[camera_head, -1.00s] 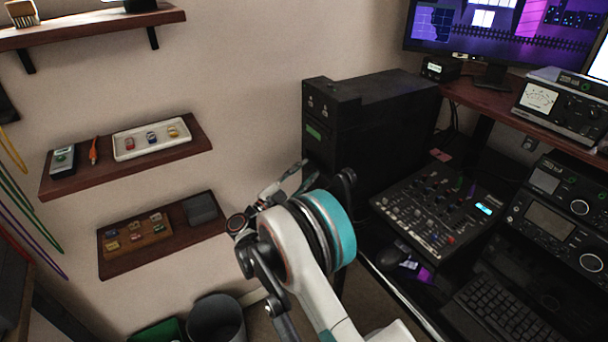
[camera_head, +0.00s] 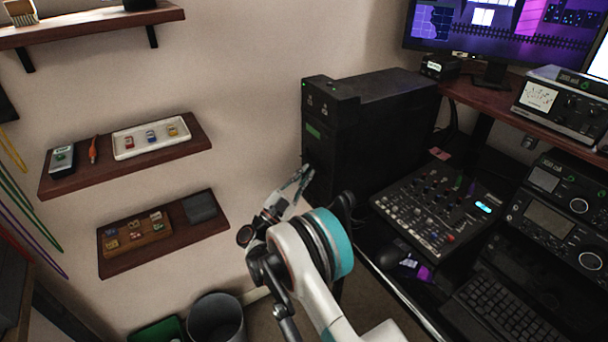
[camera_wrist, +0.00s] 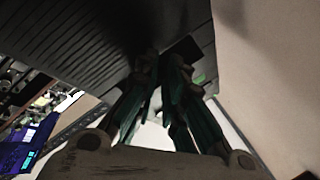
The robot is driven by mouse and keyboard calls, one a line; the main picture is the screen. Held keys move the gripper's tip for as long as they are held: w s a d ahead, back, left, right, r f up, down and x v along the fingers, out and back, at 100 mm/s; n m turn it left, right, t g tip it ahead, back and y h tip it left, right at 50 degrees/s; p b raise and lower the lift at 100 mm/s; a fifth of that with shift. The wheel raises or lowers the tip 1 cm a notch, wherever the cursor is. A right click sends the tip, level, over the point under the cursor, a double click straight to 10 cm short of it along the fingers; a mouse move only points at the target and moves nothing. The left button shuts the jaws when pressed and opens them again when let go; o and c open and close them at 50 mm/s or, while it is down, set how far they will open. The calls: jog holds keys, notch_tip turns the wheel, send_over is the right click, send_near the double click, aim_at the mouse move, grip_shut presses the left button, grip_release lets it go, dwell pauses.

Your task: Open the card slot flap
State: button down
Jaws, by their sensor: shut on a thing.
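The black tower cabinet (camera_head: 375,115) stands against the wall, with small lights on its narrow front face. My gripper (camera_head: 303,174) reaches that front face at its lower left edge. In the wrist view, my two dark green-black fingers (camera_wrist: 165,62) come together at the cabinet's dark surface (camera_wrist: 80,35). A small dark plate (camera_wrist: 184,48), which looks like the card slot flap, shows at the fingertips and sticks out beside them. My fingers are shut on it. The fingers hide part of it, and its exact angle is hard to tell in the dark.
A mixer (camera_head: 437,207) sits right of the cabinet. A grey bin (camera_head: 216,320) stands below. Open room lies between shelves and cabinet.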

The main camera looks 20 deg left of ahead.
jog(key=c, duration=1.7)
grip_release()
jog(key=shift+o, duration=0.2)
